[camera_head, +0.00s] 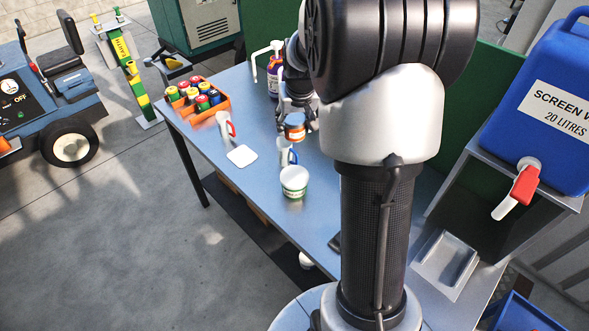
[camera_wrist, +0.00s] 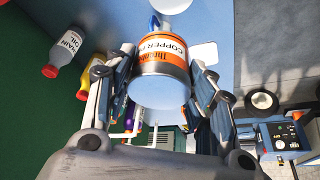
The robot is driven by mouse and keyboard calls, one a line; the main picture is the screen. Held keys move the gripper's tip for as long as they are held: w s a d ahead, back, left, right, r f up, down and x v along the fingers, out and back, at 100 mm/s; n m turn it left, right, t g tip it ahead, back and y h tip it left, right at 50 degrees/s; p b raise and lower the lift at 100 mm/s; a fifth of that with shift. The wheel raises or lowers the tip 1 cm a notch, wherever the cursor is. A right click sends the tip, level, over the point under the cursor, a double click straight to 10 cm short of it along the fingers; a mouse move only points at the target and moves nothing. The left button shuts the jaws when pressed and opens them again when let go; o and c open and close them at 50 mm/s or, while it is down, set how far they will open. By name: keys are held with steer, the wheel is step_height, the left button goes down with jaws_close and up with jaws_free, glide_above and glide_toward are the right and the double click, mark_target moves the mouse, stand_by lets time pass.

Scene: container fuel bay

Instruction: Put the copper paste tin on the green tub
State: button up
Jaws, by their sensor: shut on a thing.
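The copper paste tin (camera_wrist: 162,75) has an orange and white label and a silver end. My gripper (camera_head: 296,130) is shut on the tin (camera_head: 295,120), with one finger on each side of it in the wrist view (camera_wrist: 163,85). It holds the tin above the blue-grey bench. The tub (camera_head: 294,183) is white with green on its side and a pale top. It stands on the bench in front of the gripper, lower in the head view and apart from the tin. A pale round shape at the top of the wrist view may be the tub.
A mug with a blue handle (camera_head: 285,153) stands between gripper and tub. A mug with a red handle (camera_head: 225,126), a white square (camera_head: 242,156) and an orange crate of cans (camera_head: 223,108) are left. A pump bottle (camera_head: 273,78) stands behind. Bench left of the tub is clear.

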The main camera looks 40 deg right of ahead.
step_height(320, 180, down, 17)
steer(key=b, duration=0.3)
steer(key=shift+w, duration=0.1)
steer(key=shift+f, duration=0.1)
steer(key=shift+f+b, duration=0.15)
steer(key=shift+b, duration=0.15)
steer(key=o, duration=1.2)
steer(key=shift+c, duration=0.2)
